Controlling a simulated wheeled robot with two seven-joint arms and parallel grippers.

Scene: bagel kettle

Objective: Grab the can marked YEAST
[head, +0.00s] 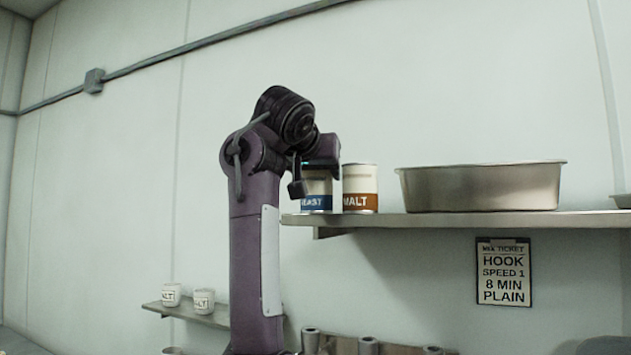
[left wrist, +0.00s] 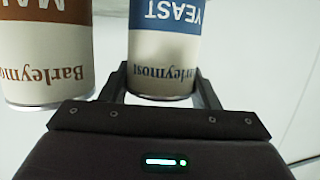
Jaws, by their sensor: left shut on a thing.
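The YEAST can (head: 316,190), cream with a blue band, stands at the left end of the upper shelf. In the left wrist view the YEAST can (left wrist: 163,50) appears upside down, between the fingers. My left gripper (head: 308,182) reaches it from the left and is shut on it; the gripper also shows in the left wrist view (left wrist: 162,88). The can looks upright, and I cannot tell whether its base touches the shelf. The MALT can (head: 360,190), cream with a brown band, stands close to its right. My right gripper is not in view.
The upper shelf (head: 430,220) also holds a large metal pan (head: 480,187) right of the cans. A mix ticket (head: 503,272) hangs below it. Two small white SALT-like pots (head: 203,301) stand on a lower shelf (head: 217,320) at left.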

